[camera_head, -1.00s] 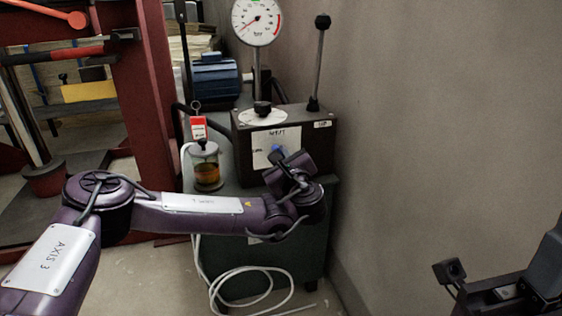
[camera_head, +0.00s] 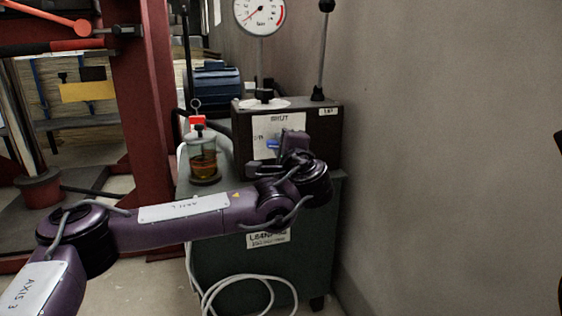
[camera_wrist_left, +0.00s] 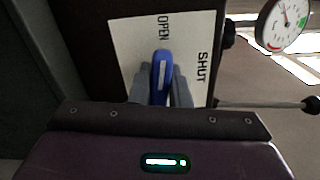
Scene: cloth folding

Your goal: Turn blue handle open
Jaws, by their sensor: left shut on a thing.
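The blue handle (camera_head: 272,143) is on the front of a dark box, over a white label plate (camera_head: 291,122) with SHUT at its top and OPEN at its left. In the left wrist view the blue handle (camera_wrist_left: 162,68) points toward the word OPEN, with SHUT off to its side. My left gripper (camera_head: 282,146) is at the plate and partly covers the handle. In the left wrist view my left gripper (camera_wrist_left: 161,88) has one grey finger on each side of the handle, shut on it. My right gripper is out of view.
A dark box (camera_head: 333,135) stands on a green cabinet (camera_head: 215,262), with a lever (camera_head: 322,50) and gauge (camera_head: 260,12) above. A glass jar (camera_head: 203,157) stands left of it. A wall (camera_head: 450,150) closes the right side. A white hose (camera_head: 240,283) coils below.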

